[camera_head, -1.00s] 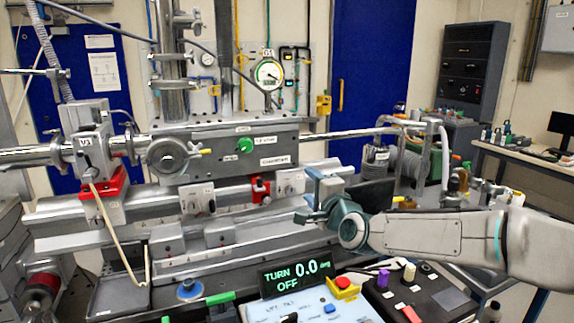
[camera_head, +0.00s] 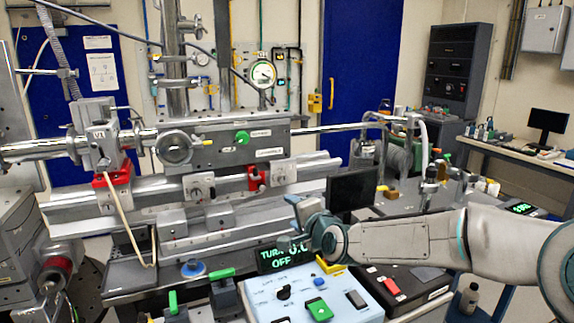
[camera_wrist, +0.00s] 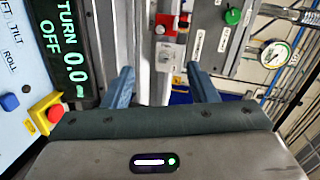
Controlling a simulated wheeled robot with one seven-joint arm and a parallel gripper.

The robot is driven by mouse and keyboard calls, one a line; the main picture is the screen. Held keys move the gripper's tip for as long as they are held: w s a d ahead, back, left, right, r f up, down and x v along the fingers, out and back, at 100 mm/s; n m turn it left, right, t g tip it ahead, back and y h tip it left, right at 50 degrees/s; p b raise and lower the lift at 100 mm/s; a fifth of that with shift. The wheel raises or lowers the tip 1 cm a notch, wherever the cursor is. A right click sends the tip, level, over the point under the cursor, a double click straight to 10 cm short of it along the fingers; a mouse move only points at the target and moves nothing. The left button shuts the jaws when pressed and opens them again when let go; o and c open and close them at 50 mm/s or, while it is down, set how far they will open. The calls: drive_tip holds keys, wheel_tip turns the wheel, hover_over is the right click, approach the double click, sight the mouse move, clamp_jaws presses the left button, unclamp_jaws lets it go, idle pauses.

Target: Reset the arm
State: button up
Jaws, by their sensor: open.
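My arm reaches in from the right in the head view. My gripper (camera_head: 296,212) is in front of the beamline rail, just above the display that reads TURN 0.0 OFF (camera_head: 282,254). In the wrist view my gripper's two blue fingers (camera_wrist: 162,88) stand wide apart, with nothing between them close by. Beyond them are the grey rail and a red clamp (camera_wrist: 168,30). The display also shows at the left of the wrist view (camera_wrist: 68,48). My arm hides part of the display and the bench behind it.
A control box (camera_head: 262,296) with a knob and buttons stands below my gripper. A black monitor (camera_head: 352,190) stands close behind my wrist. The floor shows at lower right.

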drive_tip(key=s+d+f+n+g+h+p, duration=0.2)
drive_tip(key=s+f+n+g+h, duration=0.3)
drive_tip(key=s+f, duration=0.4)
drive_tip(key=s+d+r+n+g+p, duration=0.1)
drive_tip(key=s+d+n+g, duration=0.1)
drive_tip(key=s, duration=0.5)
drive_tip(key=s+d+r+n+g+h+p, duration=0.1)
drive_tip(key=s+d+n+g, duration=0.1)
drive_tip(key=s+d, duration=0.3)
drive_tip(key=s+d+r+n+g+p, duration=0.1)
drive_tip(key=s+d, duration=0.3)
drive_tip(key=s, duration=0.7)
drive_tip(key=shift+r+n+g+h+p, duration=0.3)
drive_tip(key=shift+r+n+g+p, duration=0.15)
drive_tip(key=shift+g, duration=0.25)
